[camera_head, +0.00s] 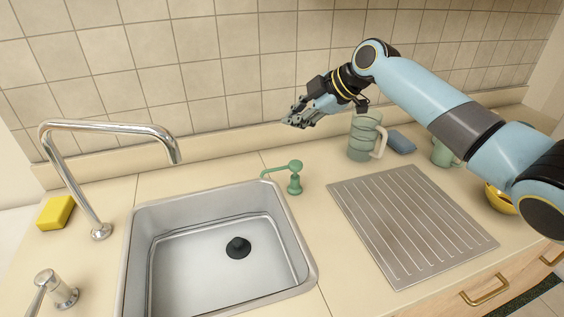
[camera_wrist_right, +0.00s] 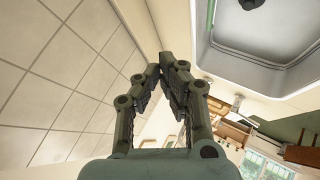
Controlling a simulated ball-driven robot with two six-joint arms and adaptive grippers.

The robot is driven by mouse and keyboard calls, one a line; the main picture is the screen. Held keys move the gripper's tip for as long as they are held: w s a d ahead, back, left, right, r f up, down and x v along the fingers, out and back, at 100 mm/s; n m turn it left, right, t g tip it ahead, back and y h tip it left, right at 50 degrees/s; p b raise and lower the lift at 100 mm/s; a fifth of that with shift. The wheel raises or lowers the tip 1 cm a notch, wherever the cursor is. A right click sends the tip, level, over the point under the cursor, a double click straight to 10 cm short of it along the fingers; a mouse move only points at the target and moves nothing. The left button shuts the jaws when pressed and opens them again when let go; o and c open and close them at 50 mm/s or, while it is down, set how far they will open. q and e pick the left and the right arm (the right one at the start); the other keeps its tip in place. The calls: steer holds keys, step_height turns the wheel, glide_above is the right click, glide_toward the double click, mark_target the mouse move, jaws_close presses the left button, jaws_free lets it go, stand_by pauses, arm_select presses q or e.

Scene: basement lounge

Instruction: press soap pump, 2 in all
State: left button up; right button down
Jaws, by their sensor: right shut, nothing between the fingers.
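A small green piece at the top edge of that view may be part of the pump; I cannot tell. My left gripper is out of view.
The metal sink (camera_head: 205,275) has a black drain plug (camera_head: 238,247). A chrome faucet (camera_head: 110,126) and yellow sponge (camera_head: 55,212) are left. A green pitcher (camera_head: 361,145), blue sponge (camera_head: 401,142), ribbed drainboard (camera_head: 410,225) and yellow bowl (camera_head: 499,199) are right.

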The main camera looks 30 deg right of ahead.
steer(key=b, duration=0.6)
glide_above(294, 165)
step_height(294, 165, down, 8)
steer(key=shift+d, duration=0.1)
steer(key=shift+f+b, duration=0.35)
steer(key=shift+f, duration=0.2)
arm_select(q)
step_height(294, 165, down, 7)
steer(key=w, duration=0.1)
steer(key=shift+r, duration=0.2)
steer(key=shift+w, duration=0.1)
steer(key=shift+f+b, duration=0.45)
steer(key=shift+b, duration=0.05)
arm_select(e)
steer(key=shift+f, duration=0.45)
